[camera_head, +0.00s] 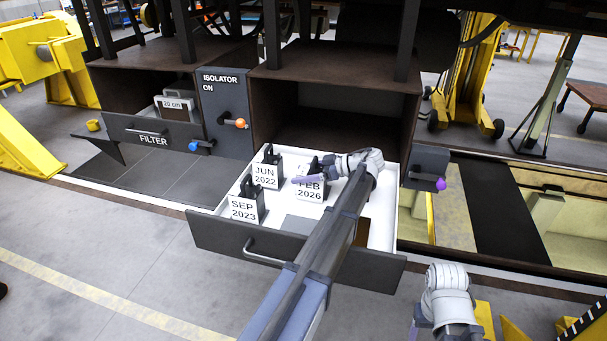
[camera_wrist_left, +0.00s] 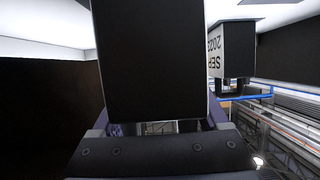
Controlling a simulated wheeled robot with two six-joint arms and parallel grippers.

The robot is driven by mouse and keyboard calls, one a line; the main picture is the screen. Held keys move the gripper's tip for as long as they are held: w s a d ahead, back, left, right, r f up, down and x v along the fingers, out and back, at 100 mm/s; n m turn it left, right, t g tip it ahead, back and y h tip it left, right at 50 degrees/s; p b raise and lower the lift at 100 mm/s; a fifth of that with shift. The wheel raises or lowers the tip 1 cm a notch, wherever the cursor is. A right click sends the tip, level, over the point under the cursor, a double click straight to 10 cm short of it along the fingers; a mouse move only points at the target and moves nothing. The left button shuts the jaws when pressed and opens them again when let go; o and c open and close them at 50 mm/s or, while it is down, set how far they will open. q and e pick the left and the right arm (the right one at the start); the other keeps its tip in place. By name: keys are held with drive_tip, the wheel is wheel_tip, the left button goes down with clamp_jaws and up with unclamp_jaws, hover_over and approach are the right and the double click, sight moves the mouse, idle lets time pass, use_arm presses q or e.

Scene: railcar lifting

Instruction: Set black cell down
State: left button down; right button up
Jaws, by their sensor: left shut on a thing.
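Three black cells with white date labels stand in the white-lined open drawer (camera_head: 225,228): JUN 2022 (camera_head: 265,177), SEP 2023 (camera_head: 243,210) and FEB 2026 (camera_head: 310,192). My left gripper (camera_head: 308,180) is at the top of the FEB 2026 cell, partly covering it, and is shut on it. In the left wrist view a plain black cell (camera_wrist_left: 150,60) fills the middle between the fingers, with the SEP 2023 cell (camera_wrist_left: 232,50) beyond it. Whether the held cell touches the drawer floor cannot be told. My right gripper (camera_head: 420,328) is low at the right, its fingers mostly out of frame.
A grey patch (camera_head: 300,227) and a brown patch (camera_head: 362,233) lie at the drawer's front. An isolator panel (camera_head: 226,110) with an orange knob stands behind left, beside a FILTER drawer (camera_head: 155,135). A box with a purple knob (camera_head: 428,175) is close right of the drawer.

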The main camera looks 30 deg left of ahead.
use_arm(q)
unclamp_jaws()
drive_tip(key=p+v, duration=0.4)
drive_tip(key=v, duration=0.8)
drive_tip(key=shift+p, duration=0.35)
